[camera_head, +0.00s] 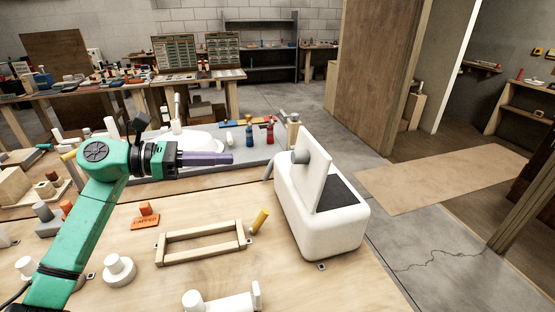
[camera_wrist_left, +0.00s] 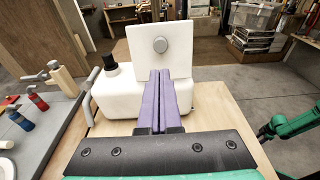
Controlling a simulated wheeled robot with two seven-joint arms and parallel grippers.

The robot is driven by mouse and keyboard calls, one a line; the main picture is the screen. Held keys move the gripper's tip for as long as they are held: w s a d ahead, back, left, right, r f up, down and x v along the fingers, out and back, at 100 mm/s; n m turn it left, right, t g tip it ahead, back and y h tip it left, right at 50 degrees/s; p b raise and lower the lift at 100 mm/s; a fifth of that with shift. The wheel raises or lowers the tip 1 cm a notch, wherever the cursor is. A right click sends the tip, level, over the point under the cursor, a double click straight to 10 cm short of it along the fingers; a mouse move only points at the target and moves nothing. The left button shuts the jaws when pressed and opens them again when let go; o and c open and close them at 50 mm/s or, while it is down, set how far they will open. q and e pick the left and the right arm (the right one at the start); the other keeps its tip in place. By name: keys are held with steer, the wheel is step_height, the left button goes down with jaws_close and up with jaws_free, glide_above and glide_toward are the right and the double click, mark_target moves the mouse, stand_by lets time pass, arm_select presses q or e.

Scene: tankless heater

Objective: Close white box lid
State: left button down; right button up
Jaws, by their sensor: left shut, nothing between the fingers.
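The white box (camera_head: 325,235) stands near the right edge of the wooden table, and it also fills the middle of the left wrist view (camera_wrist_left: 115,100). Its flat white lid (camera_head: 317,180) stands up steeply, with a round grey knob (camera_head: 300,157) on the face towards my gripper. The dark opening shows to the right of the lid. My left gripper (camera_head: 231,158) has its purple fingers together and empty, left of the lid and apart from it in the head view. In the left wrist view its fingers (camera_wrist_left: 160,72) point at the lid (camera_wrist_left: 143,49) below the knob (camera_wrist_left: 160,45).
A wooden frame (camera_head: 200,257), a yellow cylinder (camera_head: 260,220) and an orange block (camera_head: 146,221) lie left of the box. A green arm of mine (camera_wrist_left: 293,122) shows at right. Floor lies beyond the table's right edge.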

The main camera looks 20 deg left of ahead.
mark_target(293, 158)
arm_select(q)
steer(key=p+x, duration=0.2)
steer(key=x, duration=0.2)
steer(key=p+x, duration=0.2)
steer(key=x, duration=0.2)
steer(key=p+x, duration=0.2)
steer(key=x, duration=0.1)
steer(key=shift+w+d+r, duration=0.15)
steer(key=shift+d+r, duration=0.1)
steer(key=shift+d, duration=0.2)
steer(key=shift+w+d+f, duration=0.15)
steer(key=shift+w+d, duration=0.05)
steer(key=shift+d, duration=0.1)
steer(key=shift+w+d+f, duration=0.1)
steer(key=shift+d+f, duration=0.1)
